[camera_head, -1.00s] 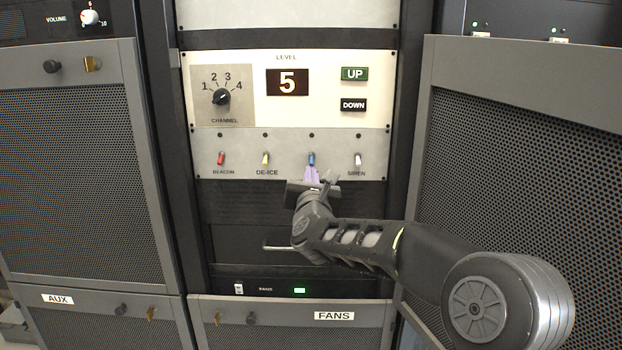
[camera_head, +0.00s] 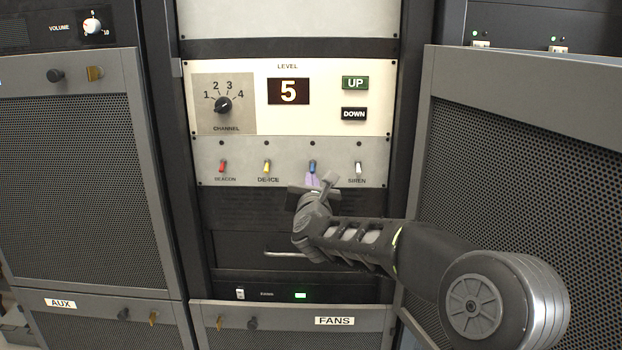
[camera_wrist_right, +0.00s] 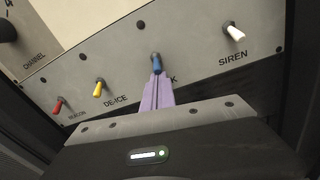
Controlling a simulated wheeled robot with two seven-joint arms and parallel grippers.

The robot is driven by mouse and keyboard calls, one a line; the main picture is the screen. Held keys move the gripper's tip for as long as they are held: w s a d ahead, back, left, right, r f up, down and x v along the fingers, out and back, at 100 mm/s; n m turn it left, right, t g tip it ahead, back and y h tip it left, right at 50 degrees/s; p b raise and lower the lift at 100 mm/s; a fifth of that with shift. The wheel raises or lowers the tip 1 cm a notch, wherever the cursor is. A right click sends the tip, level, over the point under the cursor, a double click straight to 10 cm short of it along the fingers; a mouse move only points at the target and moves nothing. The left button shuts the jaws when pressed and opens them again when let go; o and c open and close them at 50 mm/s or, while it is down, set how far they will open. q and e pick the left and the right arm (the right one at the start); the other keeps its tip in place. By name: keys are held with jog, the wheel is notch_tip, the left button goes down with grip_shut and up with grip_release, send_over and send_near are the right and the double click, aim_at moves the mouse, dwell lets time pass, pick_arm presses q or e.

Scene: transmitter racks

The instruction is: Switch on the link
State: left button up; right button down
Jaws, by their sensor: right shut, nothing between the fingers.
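The link switch is the blue toggle (camera_head: 312,166) in the row on the grey strip, between the yellow DE-ICE toggle (camera_head: 267,166) and the white SIREN toggle (camera_head: 358,168). Its label is mostly hidden behind my fingers; only a "K" shows in the right wrist view. My right gripper (camera_head: 312,180) is shut and empty, with its purple fingertips just below the blue toggle. In the right wrist view the fingertips (camera_wrist_right: 157,78) reach the lower end of the blue toggle (camera_wrist_right: 156,63); I cannot tell whether they touch. The lamp above the toggle looks dark. My left gripper is not in view.
The red BEACON toggle (camera_head: 222,166) is at the left of the row. Above are the channel knob (camera_head: 222,105), a level display (camera_head: 288,91) reading 5, and UP (camera_head: 355,83) and DOWN (camera_head: 354,114) buttons. Mesh doors (camera_head: 520,190) flank the rack.

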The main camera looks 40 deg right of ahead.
jog(key=r+g+p, duration=0.1)
jog(key=p, duration=0.1)
jog(key=r+y+p, duration=0.1)
jog(key=p, duration=0.2)
jog(key=shift+s+a+r+g+y, duration=0.1)
jog(key=shift+s+a+g+y, duration=0.1)
jog(key=shift+s+g+y, duration=0.15)
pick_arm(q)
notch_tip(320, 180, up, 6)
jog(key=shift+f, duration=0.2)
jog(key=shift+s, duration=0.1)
